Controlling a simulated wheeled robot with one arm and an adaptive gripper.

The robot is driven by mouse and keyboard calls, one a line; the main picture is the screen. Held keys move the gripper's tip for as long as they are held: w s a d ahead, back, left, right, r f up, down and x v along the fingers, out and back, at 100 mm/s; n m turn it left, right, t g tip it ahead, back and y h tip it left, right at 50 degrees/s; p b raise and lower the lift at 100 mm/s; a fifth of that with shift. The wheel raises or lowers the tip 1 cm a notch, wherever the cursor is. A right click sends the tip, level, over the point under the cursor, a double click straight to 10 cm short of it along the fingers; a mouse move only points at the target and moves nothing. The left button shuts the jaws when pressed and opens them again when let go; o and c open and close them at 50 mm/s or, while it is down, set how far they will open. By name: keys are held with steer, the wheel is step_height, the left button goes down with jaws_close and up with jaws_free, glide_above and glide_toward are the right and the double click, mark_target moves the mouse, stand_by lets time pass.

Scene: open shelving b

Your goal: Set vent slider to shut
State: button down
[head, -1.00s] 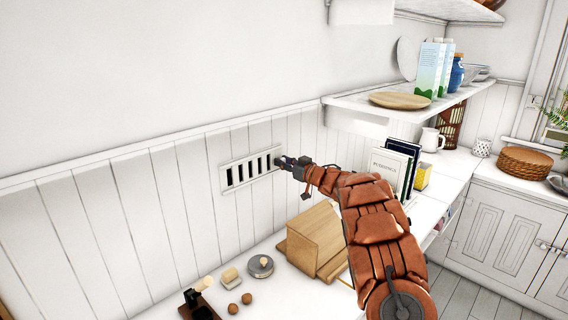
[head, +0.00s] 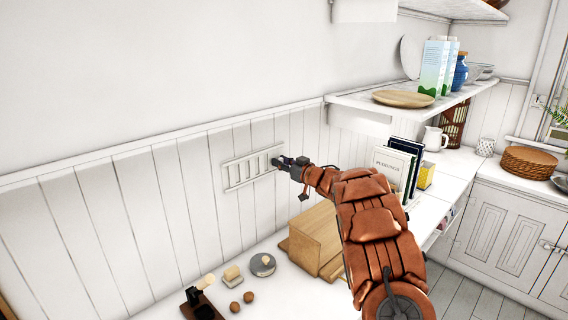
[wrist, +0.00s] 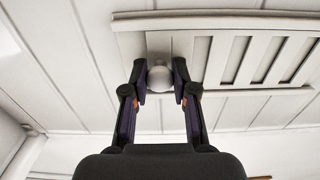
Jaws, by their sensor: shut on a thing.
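The white slatted vent (head: 252,168) is set in the panelled wall. Its slots look pale and covered, with no dark gaps. It also shows in the wrist view (wrist: 242,62). A round pale knob (wrist: 160,76) sits at the vent's left end in the wrist view. My gripper (wrist: 160,92) is shut on this knob, with one finger on each side. In the head view my gripper (head: 280,162) is at the vent's right end and hides the knob there.
Below on the white counter are a wooden box (head: 315,238), a round tin (head: 262,265) and small items at the left. Books (head: 393,170) stand right of my arm. A shelf (head: 360,103) juts out above right. The wall left of the vent is clear.

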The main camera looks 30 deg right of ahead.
steer(key=shift+a+f, duration=0.15)
steer(key=c, duration=0.9)
jaws_free()
steer(key=shift+a, duration=0.1)
steer(key=shift+s, duration=0.1)
steer(key=v, duration=1.2)
